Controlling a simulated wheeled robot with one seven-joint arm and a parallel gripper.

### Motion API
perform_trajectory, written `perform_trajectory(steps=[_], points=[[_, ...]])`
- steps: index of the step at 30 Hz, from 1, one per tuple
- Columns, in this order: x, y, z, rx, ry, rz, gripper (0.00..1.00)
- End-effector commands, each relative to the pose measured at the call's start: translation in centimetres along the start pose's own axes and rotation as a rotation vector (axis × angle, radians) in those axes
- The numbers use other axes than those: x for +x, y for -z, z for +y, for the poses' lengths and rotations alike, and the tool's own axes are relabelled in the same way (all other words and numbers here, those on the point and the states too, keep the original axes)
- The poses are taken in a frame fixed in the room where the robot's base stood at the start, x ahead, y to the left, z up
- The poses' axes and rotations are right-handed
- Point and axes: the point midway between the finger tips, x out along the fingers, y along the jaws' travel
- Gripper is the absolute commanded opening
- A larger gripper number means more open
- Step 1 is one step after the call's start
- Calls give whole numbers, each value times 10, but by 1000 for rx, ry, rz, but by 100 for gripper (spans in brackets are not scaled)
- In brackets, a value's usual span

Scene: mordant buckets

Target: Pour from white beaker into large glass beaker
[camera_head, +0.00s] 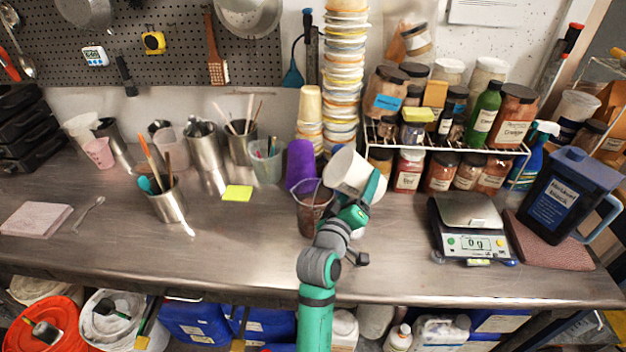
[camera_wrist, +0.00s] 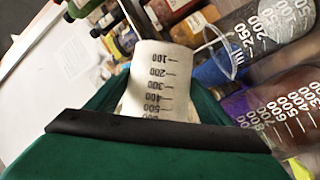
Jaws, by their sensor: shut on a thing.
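The white beaker (camera_head: 347,174) is tilted, its mouth toward the left, above and beside the large glass beaker. In the wrist view the white beaker (camera_wrist: 160,82) shows black volume marks and sits between my fingers. My gripper (camera_head: 360,208) is shut on it. The large glass beaker (camera_head: 309,222) stands on the steel counter below and left of the white beaker, with dark reddish content visible. In the wrist view a clear marked beaker (camera_wrist: 290,105) shows at the right. I cannot see any stream between the two.
A purple cup (camera_head: 299,163) stands just behind the glass beaker. Stacked cups (camera_head: 341,90) rise behind. A spice rack (camera_head: 450,148), a scale (camera_head: 468,235) and a blue pitcher (camera_head: 566,197) stand to the right. A steel cup of brushes (camera_head: 168,203) is left. The front counter is clear.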

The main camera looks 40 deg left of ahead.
Motion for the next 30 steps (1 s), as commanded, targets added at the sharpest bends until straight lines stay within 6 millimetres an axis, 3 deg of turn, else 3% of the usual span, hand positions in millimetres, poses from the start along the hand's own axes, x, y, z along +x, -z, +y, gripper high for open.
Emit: perform_trajectory(steps=[6, 9, 12, 20, 26, 30], points=[[0, 0, 4, 7, -3, 0, 26], [1, 10, 19, 152, 31, -37, 26], [4, -3, 15, 307, 84, -88, 26], [5, -8, 11, 371, 110, -102, 26], [10, -12, 20, 535, 168, -144, 26], [12, -24, 12, 663, 217, -180, 25]])
